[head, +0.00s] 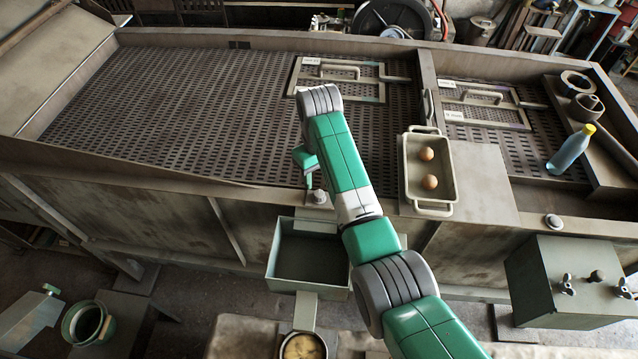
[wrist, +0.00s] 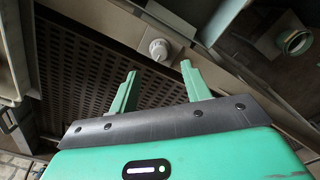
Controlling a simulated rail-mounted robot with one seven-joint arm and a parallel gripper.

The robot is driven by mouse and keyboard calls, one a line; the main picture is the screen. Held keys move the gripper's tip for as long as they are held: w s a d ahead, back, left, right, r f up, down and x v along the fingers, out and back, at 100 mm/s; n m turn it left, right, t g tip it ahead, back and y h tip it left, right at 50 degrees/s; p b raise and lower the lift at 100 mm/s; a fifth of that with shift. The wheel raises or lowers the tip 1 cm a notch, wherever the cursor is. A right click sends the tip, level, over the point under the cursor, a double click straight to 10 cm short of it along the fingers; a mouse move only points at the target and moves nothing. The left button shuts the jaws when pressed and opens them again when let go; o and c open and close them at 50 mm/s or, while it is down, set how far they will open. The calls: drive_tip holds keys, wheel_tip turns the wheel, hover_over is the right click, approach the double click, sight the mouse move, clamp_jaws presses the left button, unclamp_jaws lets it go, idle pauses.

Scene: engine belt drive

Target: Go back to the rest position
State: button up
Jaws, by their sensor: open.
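My green arm reaches from the bottom right up over the grated bench in the head view. My gripper (head: 309,181) hangs down near the bench's front edge, left of the forearm, and is partly hidden by its own body. In the wrist view my gripper (wrist: 158,70) shows two green fingers wide apart with nothing between them. A pale round knob (wrist: 160,48) on the bench edge lies beyond the gap between the fingers. The same knob (head: 318,197) shows just below the gripper in the head view. I cannot tell how far above it the fingers are.
An open green-grey bin (head: 283,284) hangs below the gripper. To the right are a tray (head: 447,209) with two brown balls, a blue bottle (head: 570,150) with a yellow cap, and a green-grey box (head: 530,296).

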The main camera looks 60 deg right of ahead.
drive_tip(key=shift+r, duration=0.35)
idle(0.3)
drive_tip(key=w+a+r+n+t+h+p, duration=0.1)
drive_tip(key=w+a+r+t+h, duration=0.2)
drive_tip(key=w+r, duration=0.35)
drive_tip(key=w+a+r+n+t+h, duration=0.1)
drive_tip(key=w+a+r+t, duration=0.1)
drive_tip(key=w+a+r, duration=0.5)
drive_tip(key=w+a+r+n+t+p, duration=0.1)
drive_tip(key=w+a+r+t, duration=0.3)
drive_tip(key=a+r, duration=0.3)
drive_tip(key=w+a+r+t, duration=0.3)
drive_tip(key=a+r, duration=0.3)
drive_tip(key=r, duration=0.1)
drive_tip(key=s+a+r+n+t+y+p, duration=0.1)
drive_tip(key=s+a+r+t, duration=0.25)
drive_tip(key=a+r, duration=0.45)
drive_tip(key=s+a+r+n+t, duration=0.1)
drive_tip(key=s+a+r+t, duration=0.1)
drive_tip(key=a+r+t, duration=0.4)
drive_tip(key=s+a+r+n+t+y, duration=0.1)
drive_tip(key=s+a+r+t+y, duration=0.2)
drive_tip(key=s+a+r, duration=0.8)
drive_tip(key=shift+s+a+r+p, duration=0.15)
drive_tip(key=shift+s+r+p, duration=0.35)
drive_tip(key=shift+s, duration=0.6)
